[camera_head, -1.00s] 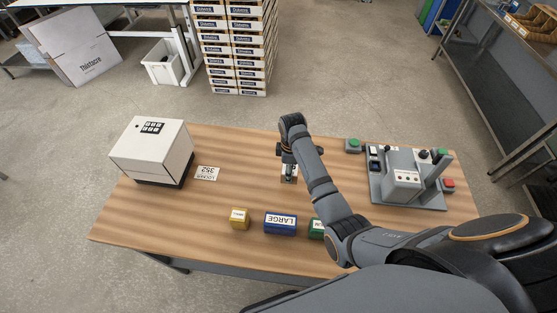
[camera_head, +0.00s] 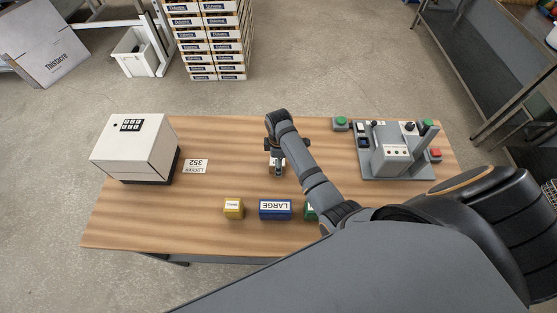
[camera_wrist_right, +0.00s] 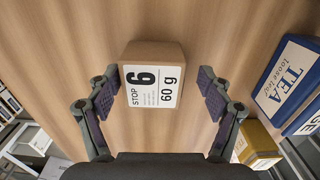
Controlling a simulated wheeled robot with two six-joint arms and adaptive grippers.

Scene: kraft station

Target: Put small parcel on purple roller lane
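A small brown parcel (camera_wrist_right: 153,54) with a white label reading "STOP 6" and "60 g" sits on the wooden table. In the head view my right gripper (camera_head: 275,154) is over the table's middle, and the parcel's pale label (camera_head: 277,166) shows partly beneath it. In the right wrist view the gripper (camera_wrist_right: 160,90) is open, with a finger on each side of the parcel and gaps visible. My left gripper is not in view. No purple roller lane shows.
On the wooden table (camera_head: 130,220) stand a white keypad box (camera_head: 132,150), a yellow box (camera_head: 233,208), a blue box (camera_head: 275,209) and a partly hidden green box (camera_head: 311,209). A control station (camera_head: 392,152) is at right.

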